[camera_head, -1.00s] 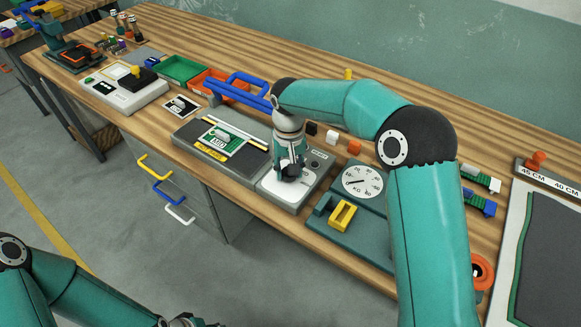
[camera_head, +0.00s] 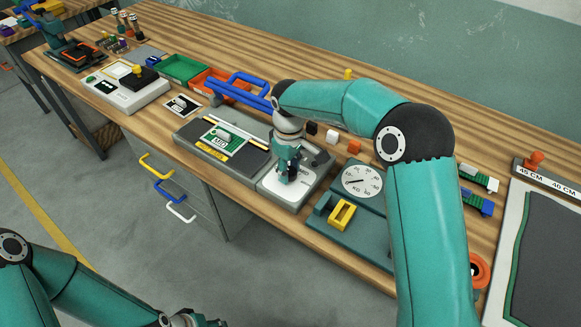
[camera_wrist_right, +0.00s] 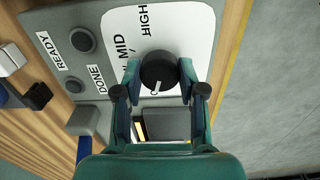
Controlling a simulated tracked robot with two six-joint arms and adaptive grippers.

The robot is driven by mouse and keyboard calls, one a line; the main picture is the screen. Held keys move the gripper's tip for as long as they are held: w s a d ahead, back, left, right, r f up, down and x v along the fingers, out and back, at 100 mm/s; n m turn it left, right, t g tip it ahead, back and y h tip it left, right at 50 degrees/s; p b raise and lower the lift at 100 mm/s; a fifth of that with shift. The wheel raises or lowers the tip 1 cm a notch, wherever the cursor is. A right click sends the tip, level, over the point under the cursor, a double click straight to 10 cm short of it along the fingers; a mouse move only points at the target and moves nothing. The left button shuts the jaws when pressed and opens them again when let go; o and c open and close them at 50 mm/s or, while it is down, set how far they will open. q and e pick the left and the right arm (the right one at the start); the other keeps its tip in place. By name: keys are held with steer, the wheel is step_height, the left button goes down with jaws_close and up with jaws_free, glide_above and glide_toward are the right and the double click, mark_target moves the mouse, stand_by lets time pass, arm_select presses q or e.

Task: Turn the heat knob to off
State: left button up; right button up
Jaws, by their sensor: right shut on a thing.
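The heat knob (camera_wrist_right: 158,72) is a round black knob on a white dial plate (camera_wrist_right: 193,25) in the right wrist view. A small white pointer mark shows on its lower edge. HIGH, MID and a partly covered label run along the plate; no OFF label is readable. My right gripper (camera_wrist_right: 159,75) has its two fingers against opposite sides of the knob. In the head view the right gripper (camera_head: 286,176) points down onto the grey control box, and its fingers mostly hide the knob. My left gripper (camera_head: 190,319) is cut off at the bottom edge, away from the bench.
Two dark round buttons or lamps, labelled READY (camera_wrist_right: 82,39) and DONE (camera_wrist_right: 102,85), are beside the dial. The sealer with a blue handle (camera_head: 240,90) is to the left. A dial scale (camera_head: 362,180) and a yellow block (camera_head: 342,214) are close on the right.

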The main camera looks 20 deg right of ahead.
mark_target(289, 170)
steer(key=shift+w+r+n, duration=0.15)
steer(key=shift+n, duration=0.15)
steer(key=o, duration=0.9)
steer(key=shift+d, duration=0.1)
steer(key=shift+o, duration=1.2)
step_height(289, 170, up, 12)
steer(key=shift+f, duration=0.2)
